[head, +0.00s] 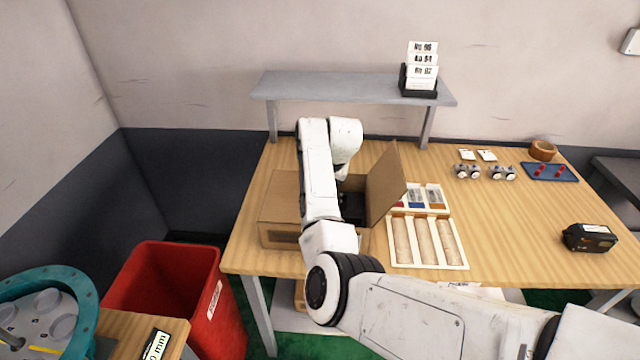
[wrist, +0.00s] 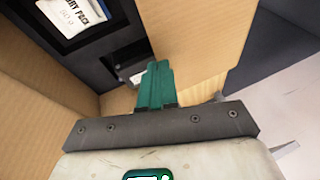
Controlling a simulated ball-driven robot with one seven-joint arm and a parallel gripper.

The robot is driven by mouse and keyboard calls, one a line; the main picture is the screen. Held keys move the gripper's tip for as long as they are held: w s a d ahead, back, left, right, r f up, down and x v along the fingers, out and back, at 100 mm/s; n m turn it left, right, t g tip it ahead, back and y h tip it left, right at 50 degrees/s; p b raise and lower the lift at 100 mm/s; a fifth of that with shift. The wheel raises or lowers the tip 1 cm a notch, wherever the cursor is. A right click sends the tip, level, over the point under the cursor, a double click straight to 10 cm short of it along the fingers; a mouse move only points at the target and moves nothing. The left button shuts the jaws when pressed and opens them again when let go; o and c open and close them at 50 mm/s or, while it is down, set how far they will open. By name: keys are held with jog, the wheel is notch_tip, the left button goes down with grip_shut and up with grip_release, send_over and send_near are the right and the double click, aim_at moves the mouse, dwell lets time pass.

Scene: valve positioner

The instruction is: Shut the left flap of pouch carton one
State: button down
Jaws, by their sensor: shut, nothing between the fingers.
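The pouch carton (head: 278,237) is a brown cardboard box on the left of the table. Its left flap (head: 282,190) appears to lie flat over the left part of the top, but my arm hides its inner edge. The right flap (head: 387,183) stands up, tilted outward. Between them the dark inside shows. My gripper (wrist: 155,82) has teal fingers, shut together and empty, at the carton opening. In the wrist view a cardboard panel (wrist: 195,40) is close beside the fingertips; I cannot tell whether they touch. A labelled pouch (wrist: 75,15) lies in the dark interior.
A grey shelf (head: 350,86) spans behind, bearing a card holder (head: 418,82). A black device (head: 589,238) is at the right. A red bin (head: 175,290) stands left of the table.

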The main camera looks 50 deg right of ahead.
jog(key=d+v, duration=0.1)
jog(key=v, duration=1.2)
jog(key=shift+w+a+r+p, duration=0.15)
jog(key=shift+w+r+p, duration=0.1)
jog(key=shift+r+p, duration=0.05)
jog(key=s+a+f+n+g+h+b, duration=0.1)
jog(key=s+a+f+n, duration=0.3)
jog(key=s+f, duration=0.45)
jog(key=s+a+f+n+g, duration=0.1)
jog(key=s+a+f+n, duration=0.1)
jog(key=s+a+f, duration=0.6)
jog(key=s+a+f+n, duration=0.2)
jog(key=s+a+f, duration=0.1)
jog(key=s+a, duration=0.3)
jog(key=s+a+f+n+g+y+b, duration=0.1)
jog(key=s+a+f, duration=0.3)
jog(key=s, duration=0.6)
jog(key=shift+s+a+f+n+g+y, duration=0.3)
jog(key=shift+s+a+n, duration=0.1)
jog(key=shift+a+n, duration=0.5)
